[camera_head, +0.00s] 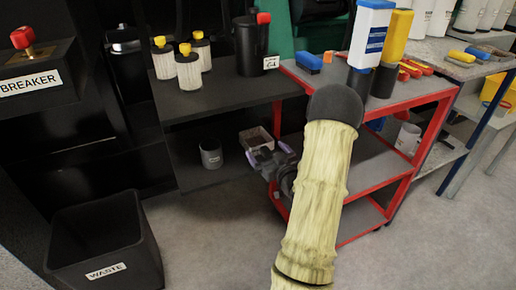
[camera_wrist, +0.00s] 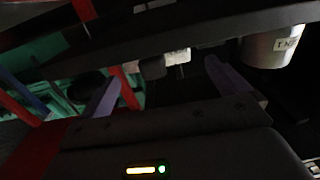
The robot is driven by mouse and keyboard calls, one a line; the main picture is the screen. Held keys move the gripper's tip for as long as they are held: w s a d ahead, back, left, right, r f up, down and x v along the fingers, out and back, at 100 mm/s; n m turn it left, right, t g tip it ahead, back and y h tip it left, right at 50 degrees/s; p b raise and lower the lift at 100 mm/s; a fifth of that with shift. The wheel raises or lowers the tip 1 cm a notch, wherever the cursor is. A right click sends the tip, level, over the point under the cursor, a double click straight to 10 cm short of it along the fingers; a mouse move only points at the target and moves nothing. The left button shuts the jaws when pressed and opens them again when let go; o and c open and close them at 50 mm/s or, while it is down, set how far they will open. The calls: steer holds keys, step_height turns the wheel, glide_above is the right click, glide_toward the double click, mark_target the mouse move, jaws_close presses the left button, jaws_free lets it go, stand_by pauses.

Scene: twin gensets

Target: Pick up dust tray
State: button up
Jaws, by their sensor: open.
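A small open tray (camera_head: 255,137), which looks like the dust tray, sits on the lower black shelf beside the red cart; no label on it is readable. My gripper (camera_head: 268,152) is just in front of it, low down, with its purple fingers apart. In the wrist view my gripper (camera_wrist: 162,74) is open and empty. A dark part and a small pale patch show between and beyond the fingertips; I cannot tell whether they belong to the tray. Whether the fingers touch it is unclear.
A grey labelled cup (camera_head: 211,155) stands left of the tray, and a labelled cup (camera_wrist: 275,45) shows in the wrist view. The red cart (camera_head: 375,162) is close on the right. The upper black shelf (camera_head: 215,90) overhangs. A waste bin (camera_head: 105,245) stands front left.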

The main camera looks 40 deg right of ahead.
mark_target(263, 145)
steer(key=shift+w, duration=0.1)
steer(key=w+b, duration=0.1)
steer(key=w, duration=0.1)
steer(key=w+d+b, duration=0.1)
steer(key=w, duration=0.1)
steer(key=shift+d+f+b, duration=0.1)
steer(key=shift+d+b, duration=0.05)
steer(key=shift+b, duration=0.15)
steer(key=shift+w+d, duration=0.1)
steer(key=shift+w, duration=0.35)
steer(key=c, duration=0.9)
